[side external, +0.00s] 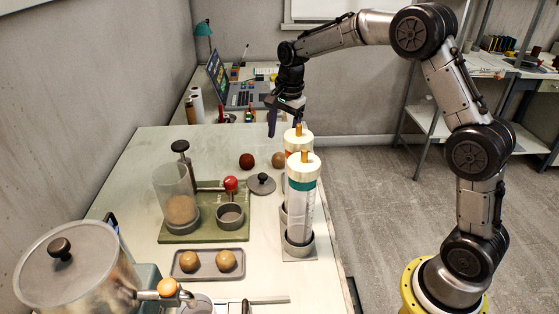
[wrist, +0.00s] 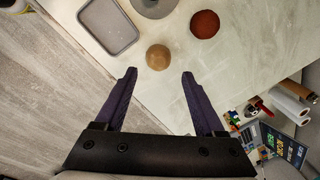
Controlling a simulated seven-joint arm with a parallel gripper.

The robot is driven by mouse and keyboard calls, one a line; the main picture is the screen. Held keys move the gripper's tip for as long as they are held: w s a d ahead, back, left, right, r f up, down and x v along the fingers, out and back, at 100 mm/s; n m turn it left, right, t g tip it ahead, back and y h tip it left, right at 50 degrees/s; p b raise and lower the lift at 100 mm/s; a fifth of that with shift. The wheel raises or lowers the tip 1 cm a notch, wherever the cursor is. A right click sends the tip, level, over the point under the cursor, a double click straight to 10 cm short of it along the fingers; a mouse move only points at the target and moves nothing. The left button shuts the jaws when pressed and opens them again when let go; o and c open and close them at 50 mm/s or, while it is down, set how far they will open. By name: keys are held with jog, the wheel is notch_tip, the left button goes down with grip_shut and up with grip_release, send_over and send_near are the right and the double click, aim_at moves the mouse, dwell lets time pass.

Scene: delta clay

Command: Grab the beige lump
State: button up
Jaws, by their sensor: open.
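The beige lump (side external: 278,160) is a small round ball on the pale table, beside the tall white-topped cylinders. In the wrist view the beige lump (wrist: 158,57) lies just beyond the fingertips, lined up with the gap between them. My gripper (side external: 280,128) hangs above the table near the lump, fingers down. In the wrist view my gripper (wrist: 159,73) is open, with two dark purple fingers apart and nothing between them. A dark red lump (wrist: 205,24) lies near the beige one; it also shows in the side view (side external: 246,161).
Two cylinders (side external: 302,200) stand close by at the table's right edge. A grey lid (side external: 261,184) lies near the lumps. A green-based press (side external: 190,228) and a small tray (side external: 209,274) with two tan balls are nearer the camera. A grey tray (wrist: 108,27) shows in the wrist view.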

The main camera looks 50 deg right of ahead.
aim_at(279, 166)
jog(key=shift+w+f, duration=0.2)
jog(key=shift+f, duration=1.65)
jog(key=shift+w+f, duration=0.15)
jog(key=shift+f, duration=1.7)
grip_shut()
